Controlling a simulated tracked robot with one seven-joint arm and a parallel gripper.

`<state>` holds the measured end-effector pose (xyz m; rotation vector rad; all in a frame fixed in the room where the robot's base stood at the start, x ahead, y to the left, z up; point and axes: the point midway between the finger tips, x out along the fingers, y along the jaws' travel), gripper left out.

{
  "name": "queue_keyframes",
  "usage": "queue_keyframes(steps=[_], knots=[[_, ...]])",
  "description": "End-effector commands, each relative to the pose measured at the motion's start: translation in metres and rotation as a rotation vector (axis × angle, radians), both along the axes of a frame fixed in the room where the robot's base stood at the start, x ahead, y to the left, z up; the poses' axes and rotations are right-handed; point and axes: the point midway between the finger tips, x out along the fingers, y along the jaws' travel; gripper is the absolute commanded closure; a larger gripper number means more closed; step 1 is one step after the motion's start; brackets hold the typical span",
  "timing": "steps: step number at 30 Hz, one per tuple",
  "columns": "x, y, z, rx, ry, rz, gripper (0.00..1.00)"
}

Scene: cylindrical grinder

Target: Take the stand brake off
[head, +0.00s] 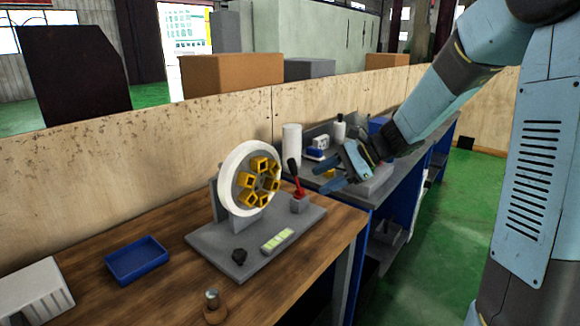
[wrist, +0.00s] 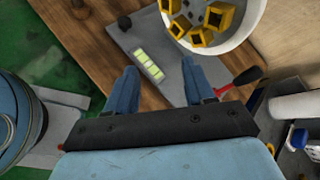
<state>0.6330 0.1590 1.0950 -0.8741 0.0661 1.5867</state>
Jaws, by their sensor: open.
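The stand is a grey base plate (head: 215,245) on the wooden bench, carrying an upright white wheel (head: 233,172) with several yellow square pockets. The brake is a red lever (head: 298,190) with a black grip, on a small grey block at the plate's right side. The lever stands up, its grip tilted left in the head view. My gripper (head: 338,172) is open and empty, right of the lever and apart from it. In the wrist view, the lever (wrist: 228,87) lies just right of the right finger of my gripper (wrist: 162,72); its base is partly hidden.
A blue tray (head: 136,261) and a black knob (head: 239,256) lie left and front. A green-marked strip (head: 277,240) is on the plate. A white cylinder (head: 292,145) and bottles stand on the grey bench behind. A plywood wall (head: 150,150) runs along the back.

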Motion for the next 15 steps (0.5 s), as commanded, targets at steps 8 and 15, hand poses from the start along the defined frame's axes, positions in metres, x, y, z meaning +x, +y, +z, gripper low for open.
queue_keyframes(steps=[8, 15], knots=[[0.076, 0.002, -0.028, 0.308, 0.236, -0.215, 0.47], [0.135, -0.011, -0.052, 0.554, 0.409, -0.384, 0.47]])
